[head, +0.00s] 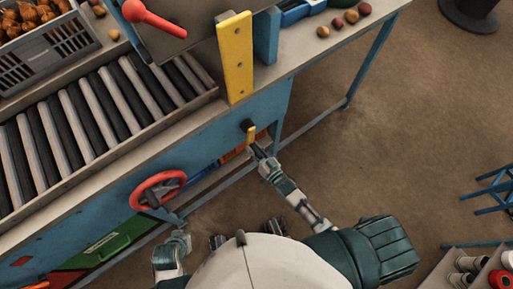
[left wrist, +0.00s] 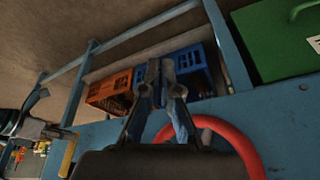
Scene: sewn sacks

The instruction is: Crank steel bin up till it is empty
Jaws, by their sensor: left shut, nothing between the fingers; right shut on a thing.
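A grey metal body (head: 185,22), perhaps the steel bin, shows only in part at the top of the head view; its contents are out of sight. A red handwheel (head: 158,190) is on the front of the blue bench; it also shows in the left wrist view (left wrist: 236,146). My right gripper (head: 258,150) is shut on a small yellow handle (head: 251,134) on the bench front. My left gripper (left wrist: 166,72) is shut and empty, in front of the handwheel in that view.
A roller conveyor (head: 90,122) crosses the bench (head: 222,143), with a grey crate (head: 45,55) of onion-like bulbs behind it. A yellow upright plate (head: 236,60) stands on the bench. Orange (left wrist: 108,92) and blue crates sit below it.

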